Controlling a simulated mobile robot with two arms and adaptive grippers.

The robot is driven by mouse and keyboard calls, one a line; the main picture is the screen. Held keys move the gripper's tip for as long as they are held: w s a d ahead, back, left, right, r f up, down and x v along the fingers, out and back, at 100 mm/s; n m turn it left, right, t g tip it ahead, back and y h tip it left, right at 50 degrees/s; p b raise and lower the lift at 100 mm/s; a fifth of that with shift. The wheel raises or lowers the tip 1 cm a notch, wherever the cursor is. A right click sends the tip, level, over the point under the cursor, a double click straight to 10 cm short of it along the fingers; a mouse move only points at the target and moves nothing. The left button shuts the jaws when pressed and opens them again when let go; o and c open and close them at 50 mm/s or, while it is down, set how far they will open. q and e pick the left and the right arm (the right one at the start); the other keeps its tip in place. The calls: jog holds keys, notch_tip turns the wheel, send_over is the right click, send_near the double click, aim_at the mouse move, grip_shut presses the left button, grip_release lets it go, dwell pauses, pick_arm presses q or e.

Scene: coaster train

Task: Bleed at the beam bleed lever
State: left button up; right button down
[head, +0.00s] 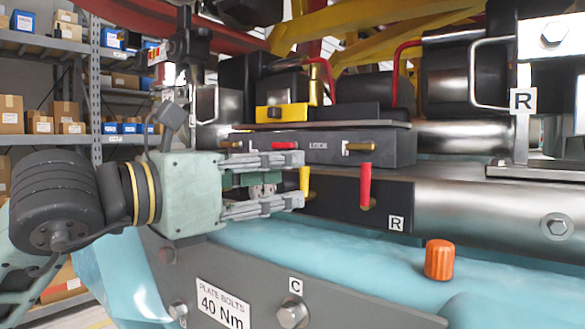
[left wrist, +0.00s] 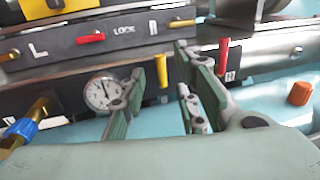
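A yellow lever (head: 304,181) and a red lever (head: 366,186) stand upright on the dark lower panel (head: 331,198); a plate marked R (head: 396,222) is beside the red one. Which is the beam bleed lever, I cannot tell. My left gripper (head: 299,180) is open, with its fingertips just in front of the yellow lever, one above the other in the head view. The left wrist view shows the yellow lever (left wrist: 163,72) near the gap between the fingertips; contact is unclear. The red lever (left wrist: 223,56) is right of the fingers. A round gauge (left wrist: 103,92) is left of them.
Above is a grey box marked LOCK (head: 335,148) with small red and brass handles. An orange cap (head: 439,260) stands on the blue surface to the right. A brass and blue fitting (left wrist: 25,126) is at lower left. A bolted plate (head: 340,308) runs along the front.

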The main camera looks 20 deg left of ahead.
aim_at(301, 177)
pick_arm(q)
jog(key=x, duration=0.3)
jog(key=shift+p, duration=0.3)
jog(key=shift+d, duration=0.15)
jog(key=c, duration=0.7)
grip_shut()
pick_arm(e)
jog(key=shift+w+d+r, duration=0.5)
jog(key=shift+w+d, duration=0.1)
jog(key=shift+w, duration=0.25)
